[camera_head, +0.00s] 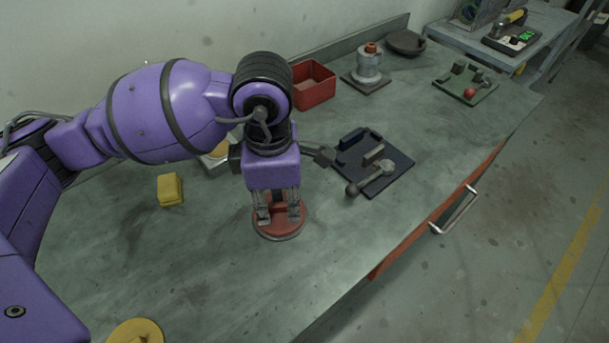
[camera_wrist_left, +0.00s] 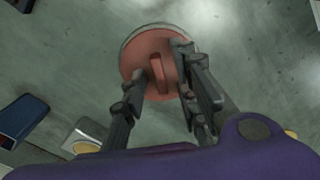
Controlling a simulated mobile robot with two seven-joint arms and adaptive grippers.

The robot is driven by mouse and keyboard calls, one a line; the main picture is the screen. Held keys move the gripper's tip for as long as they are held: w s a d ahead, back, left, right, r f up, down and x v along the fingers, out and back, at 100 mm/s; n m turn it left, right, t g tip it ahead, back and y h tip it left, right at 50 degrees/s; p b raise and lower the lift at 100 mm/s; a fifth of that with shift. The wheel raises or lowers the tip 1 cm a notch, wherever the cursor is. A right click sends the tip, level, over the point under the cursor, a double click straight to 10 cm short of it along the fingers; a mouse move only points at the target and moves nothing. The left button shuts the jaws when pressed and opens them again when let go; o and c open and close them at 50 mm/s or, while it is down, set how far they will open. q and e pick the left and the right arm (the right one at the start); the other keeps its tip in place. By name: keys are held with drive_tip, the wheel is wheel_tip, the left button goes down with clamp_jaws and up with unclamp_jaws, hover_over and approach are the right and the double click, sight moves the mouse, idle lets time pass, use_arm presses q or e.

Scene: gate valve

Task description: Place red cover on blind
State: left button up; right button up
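The red cover (camera_head: 279,229) is a round disc with a raised bar handle, lying on the bench below my left gripper. It also shows in the left wrist view (camera_wrist_left: 136,58), with its handle (camera_wrist_left: 157,73) between the finger tips. A pale grey round rim shows under its edge, apparently a disc it rests on; I cannot tell if this is the blind. My left gripper (camera_head: 279,213) points down over the cover with fingers apart, one on each side of the handle. In the left wrist view, gaps show between the fingers (camera_wrist_left: 165,88) and the handle. My right gripper is out of view.
A dark plate with a lever and blocks (camera_head: 372,164) lies right of the gripper. A red bin (camera_head: 313,88), a grey flanged fitting (camera_head: 367,67) and a dark round disc (camera_head: 405,42) stand behind. A yellow block (camera_head: 170,189) and yellow disc (camera_head: 136,332) lie left. The front bench is clear.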

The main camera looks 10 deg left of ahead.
sight(279, 205)
use_arm(q)
drive_tip(key=shift+r, duration=0.55)
wheel_tip(279, 205, up, 11)
drive_tip(key=shift+r+p, duration=0.15)
drive_tip(key=shift+p, duration=0.2)
